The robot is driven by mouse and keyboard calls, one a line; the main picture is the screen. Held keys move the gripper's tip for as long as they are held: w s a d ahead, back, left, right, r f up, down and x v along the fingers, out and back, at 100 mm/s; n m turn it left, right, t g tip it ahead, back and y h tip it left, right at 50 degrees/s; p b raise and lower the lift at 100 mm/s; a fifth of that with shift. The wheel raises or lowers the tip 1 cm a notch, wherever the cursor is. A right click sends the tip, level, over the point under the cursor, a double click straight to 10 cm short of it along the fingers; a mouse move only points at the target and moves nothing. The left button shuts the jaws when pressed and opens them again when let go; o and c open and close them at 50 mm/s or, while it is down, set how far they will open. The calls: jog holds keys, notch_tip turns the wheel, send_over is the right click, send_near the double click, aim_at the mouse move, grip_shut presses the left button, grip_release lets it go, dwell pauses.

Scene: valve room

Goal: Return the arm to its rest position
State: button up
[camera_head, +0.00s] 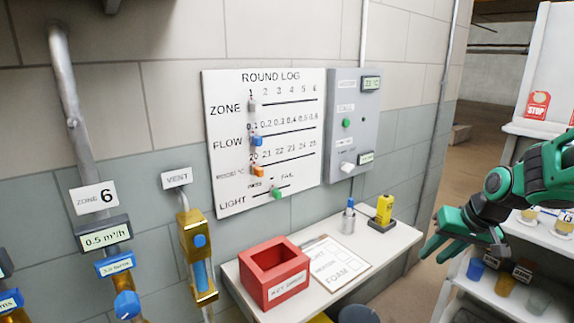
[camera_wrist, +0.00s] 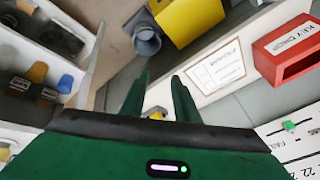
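My green arm (camera_head: 500,200) reaches in from the right edge in the head view, bent at a dark joint. My gripper (camera_head: 436,248) is at the right of the white table, in front of the gap between table and shelves, and points down and left. In the wrist view my gripper (camera_wrist: 160,85) shows two green fingers spread apart with nothing held between them. A small yellow thing shows beyond the gap, low between the fingers. The arm's base is out of view.
A white table (camera_head: 378,258) holds a red box (camera_head: 273,292), a clipboard (camera_head: 333,262) and a yellow device (camera_head: 384,210). A round log board (camera_head: 225,160) and grey panel (camera_head: 340,110) hang on the wall. White shelves (camera_head: 500,292) with cups stand right, close to my arm.

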jog(key=s+d+m+g, duration=0.2)
jog(key=s, duration=1.2)
jog(key=s+d+r+m+g+h, duration=0.1)
jog(key=s+d+m+g, duration=0.1)
jog(key=s, duration=1.2)
jog(key=shift+g+h, duration=0.3)
jog(key=shift+g, duration=0.2)
jog(key=shift+r, duration=0.1)
jog(key=shift+w+f, duration=0.25)
jog(key=shift+w, duration=0.4)
